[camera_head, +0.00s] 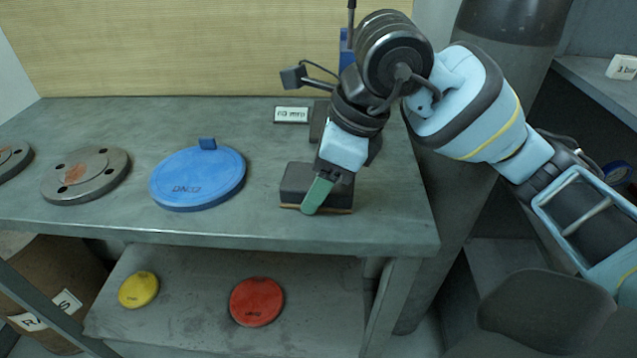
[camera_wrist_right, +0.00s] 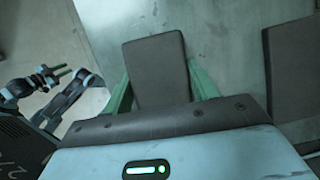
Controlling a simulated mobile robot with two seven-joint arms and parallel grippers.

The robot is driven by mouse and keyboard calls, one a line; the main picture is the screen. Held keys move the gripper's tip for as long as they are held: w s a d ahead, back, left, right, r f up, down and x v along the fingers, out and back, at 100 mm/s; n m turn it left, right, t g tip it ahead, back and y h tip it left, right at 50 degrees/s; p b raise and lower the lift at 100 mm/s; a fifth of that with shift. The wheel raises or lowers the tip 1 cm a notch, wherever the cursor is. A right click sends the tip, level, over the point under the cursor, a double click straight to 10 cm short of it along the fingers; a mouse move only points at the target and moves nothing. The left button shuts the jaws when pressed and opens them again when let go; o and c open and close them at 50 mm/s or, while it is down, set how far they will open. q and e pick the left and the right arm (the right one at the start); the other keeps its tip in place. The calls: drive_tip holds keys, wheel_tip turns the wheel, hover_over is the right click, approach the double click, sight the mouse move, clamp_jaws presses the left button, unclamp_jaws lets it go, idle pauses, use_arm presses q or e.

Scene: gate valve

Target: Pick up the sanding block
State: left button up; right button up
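The sanding block (camera_head: 299,184) is a dark grey block with a thin brown layer along its bottom, lying flat near the front right of the grey bench. My right gripper (camera_head: 318,195) reaches down over it, with a green finger in front of the block. In the right wrist view, the block (camera_wrist_right: 158,68) lies between the two green fingers of the right gripper (camera_wrist_right: 160,75). The fingers are spread on either side of it, with their tips close to its sides; contact is not clear. My left gripper (camera_wrist_right: 60,76) shows small at the left of the wrist view.
A blue disc (camera_head: 198,178) and a grey flange (camera_head: 86,176) lie left on the bench (camera_head: 250,228). Another dark object (camera_wrist_right: 293,65) is right in the wrist view. Yellow (camera_head: 139,289) and red (camera_head: 257,302) discs lie below.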

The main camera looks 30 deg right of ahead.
sight(308, 175)
drive_tip(key=c, duration=0.5)
drive_tip(key=shift+r, duration=0.15)
drive_tip(key=shift+r, duration=0.6)
wheel_tip(308, 175, up, 2)
drive_tip(key=shift+r+p, duration=0.15)
drive_tip(key=shift+p, duration=0.2)
drive_tip(key=s+a+b, duration=0.2)
drive_tip(key=s+a, duration=0.1)
drive_tip(key=s, duration=0.4)
drive_tip(key=s+a+r+b, duration=0.1)
drive_tip(key=s+a+b, duration=0.1)
drive_tip(key=s, duration=0.5)
drive_tip(key=shift+s+a+r+b, duration=0.25)
drive_tip(key=shift+s+a+b, duration=0.1)
drive_tip(key=shift+a, duration=0.5)
